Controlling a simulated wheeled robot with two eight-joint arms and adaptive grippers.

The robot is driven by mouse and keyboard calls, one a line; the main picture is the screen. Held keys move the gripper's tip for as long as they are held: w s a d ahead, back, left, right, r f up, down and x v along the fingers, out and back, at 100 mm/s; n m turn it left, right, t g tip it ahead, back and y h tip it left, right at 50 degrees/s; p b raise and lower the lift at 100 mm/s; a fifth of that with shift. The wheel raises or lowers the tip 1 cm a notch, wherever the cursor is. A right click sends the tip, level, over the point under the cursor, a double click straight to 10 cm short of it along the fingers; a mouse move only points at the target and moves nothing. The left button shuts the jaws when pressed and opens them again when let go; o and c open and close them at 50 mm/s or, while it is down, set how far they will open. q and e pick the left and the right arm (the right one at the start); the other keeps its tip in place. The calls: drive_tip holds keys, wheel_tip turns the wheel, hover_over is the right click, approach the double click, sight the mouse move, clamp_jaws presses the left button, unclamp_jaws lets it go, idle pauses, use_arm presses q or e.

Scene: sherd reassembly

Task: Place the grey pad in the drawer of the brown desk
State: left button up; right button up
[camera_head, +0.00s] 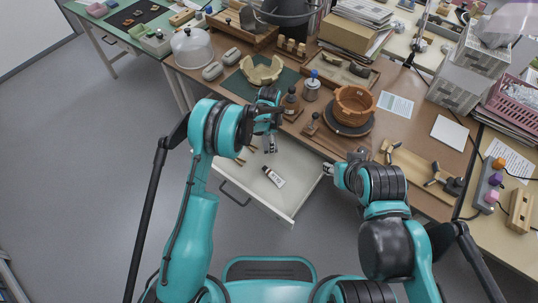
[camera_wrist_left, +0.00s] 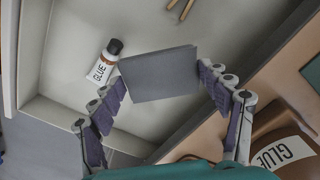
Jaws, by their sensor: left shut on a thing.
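The grey pad (camera_wrist_left: 160,75) is a flat dark-grey block between the fingers of my left gripper (camera_wrist_left: 165,92) in the left wrist view. The drawer (camera_head: 293,205) of the brown desk (camera_head: 425,118) is pulled open, white inside. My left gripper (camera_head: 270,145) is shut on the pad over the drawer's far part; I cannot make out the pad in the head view. My right gripper (camera_head: 330,169) is by the drawer's right side, and its jaw state is unclear.
A glue tube (camera_head: 273,177) lies in the drawer, also in the left wrist view (camera_wrist_left: 104,63), with thin brown sticks (camera_wrist_left: 180,8). A brown pot (camera_head: 353,104) and a pale partial bowl (camera_head: 261,70) stand on the desk. The drawer floor around the tube is clear.

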sight(269, 156)
use_arm(q)
wheel_tip(269, 156, down, 9)
drive_tip(key=shift+r+b, duration=0.1)
drive_tip(key=shift+b, duration=1.15)
drive_tip(key=o, duration=1.1)
drive_tip(key=shift+f, duration=0.2)
drive_tip(key=shift+o, duration=0.2)
drive_tip(key=shift+r, duration=0.1)
drive_tip(key=shift+r, duration=0.3)
wheel_tip(269, 156, up, 12)
drive_tip(key=p, duration=0.4)
drive_tip(key=shift+f, duration=0.15)
